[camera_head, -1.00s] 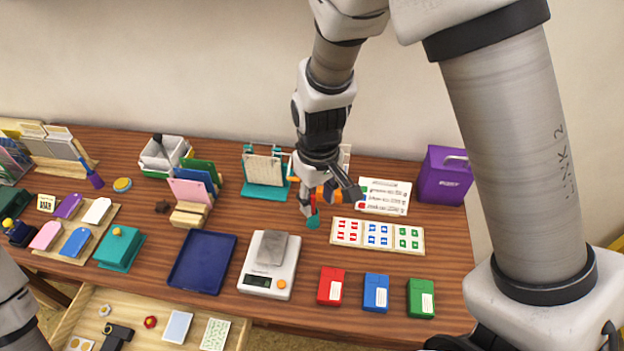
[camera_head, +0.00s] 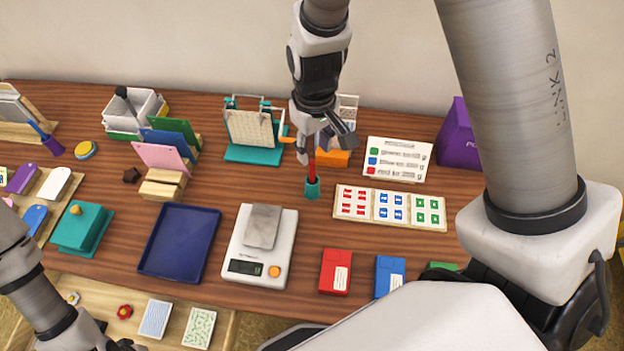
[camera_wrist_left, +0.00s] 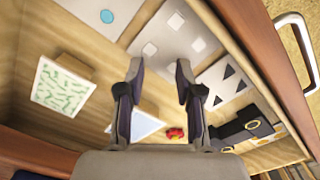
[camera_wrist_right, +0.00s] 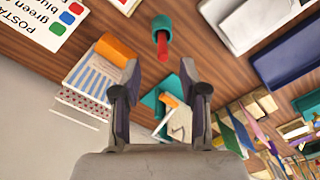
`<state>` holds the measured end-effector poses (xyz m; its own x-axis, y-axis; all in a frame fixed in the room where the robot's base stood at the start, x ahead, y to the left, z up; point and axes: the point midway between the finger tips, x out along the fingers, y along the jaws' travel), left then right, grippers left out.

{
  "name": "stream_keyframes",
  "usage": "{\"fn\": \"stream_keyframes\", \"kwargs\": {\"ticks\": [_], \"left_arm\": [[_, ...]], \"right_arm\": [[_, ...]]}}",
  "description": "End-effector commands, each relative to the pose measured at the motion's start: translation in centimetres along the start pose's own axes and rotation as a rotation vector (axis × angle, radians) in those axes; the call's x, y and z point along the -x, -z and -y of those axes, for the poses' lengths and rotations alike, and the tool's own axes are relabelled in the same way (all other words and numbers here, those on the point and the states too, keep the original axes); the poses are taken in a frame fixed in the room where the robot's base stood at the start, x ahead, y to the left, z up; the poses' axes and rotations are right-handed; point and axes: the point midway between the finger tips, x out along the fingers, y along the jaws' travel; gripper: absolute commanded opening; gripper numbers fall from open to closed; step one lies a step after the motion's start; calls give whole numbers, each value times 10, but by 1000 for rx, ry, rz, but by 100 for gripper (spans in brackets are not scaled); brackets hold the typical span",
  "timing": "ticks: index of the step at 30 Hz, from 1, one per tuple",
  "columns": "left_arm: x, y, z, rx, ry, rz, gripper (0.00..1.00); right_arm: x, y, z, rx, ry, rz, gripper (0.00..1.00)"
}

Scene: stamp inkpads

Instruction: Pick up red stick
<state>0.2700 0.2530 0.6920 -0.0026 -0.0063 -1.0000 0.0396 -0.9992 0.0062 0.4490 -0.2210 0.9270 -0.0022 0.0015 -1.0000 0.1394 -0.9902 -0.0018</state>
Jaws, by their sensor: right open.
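The red stick (camera_head: 311,167) stands upright in a small teal holder (camera_head: 312,189) on the table, left of the stamp sheet. It also shows in the right wrist view (camera_wrist_right: 162,46), beyond my fingertips. My right gripper (camera_head: 325,143) is open and empty above and behind the stick, apart from it as far as I can tell. Its two fingers also show apart in the right wrist view (camera_wrist_right: 159,78). My left gripper (camera_wrist_left: 159,72) is open and empty above the open drawer. In the head view only part of it shows at the lower left edge.
A teal rack (camera_head: 254,153) and an orange block (camera_head: 334,158) stand close behind the stick. A white scale (camera_head: 238,267), a blue tray (camera_head: 206,216), and red (camera_head: 335,272) and blue (camera_head: 389,277) boxes lie in front. The table right around the holder's front is clear.

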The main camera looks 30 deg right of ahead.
Motion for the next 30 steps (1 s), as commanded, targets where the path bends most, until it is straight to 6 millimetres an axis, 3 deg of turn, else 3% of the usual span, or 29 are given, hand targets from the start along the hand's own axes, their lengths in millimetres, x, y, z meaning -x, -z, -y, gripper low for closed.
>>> {"fn": "stream_keyframes", "kwargs": {"ticks": [12, 19, 21, 23, 30], "left_arm": [[2, 0, 0, 0, 0, -1, 35], [2, 0, 0, 0, 0, -1, 35], [2, 0, 0, 0, 0, 0, 35], [2, 0, 0, 0, 0, 0, 35], [2, 0, 0, 0, 0, 0, 35]], "right_arm": [[-62, 3, 2, -1, -1, 3, 43], [-64, 3, 2, -1, -2, 0, 43], [-64, 3, 2, -1, -1, 0, 18], [-64, 3, 2, -1, -1, 0, 0], [-64, 3, 2, -1, -2, 0, 0]]}}
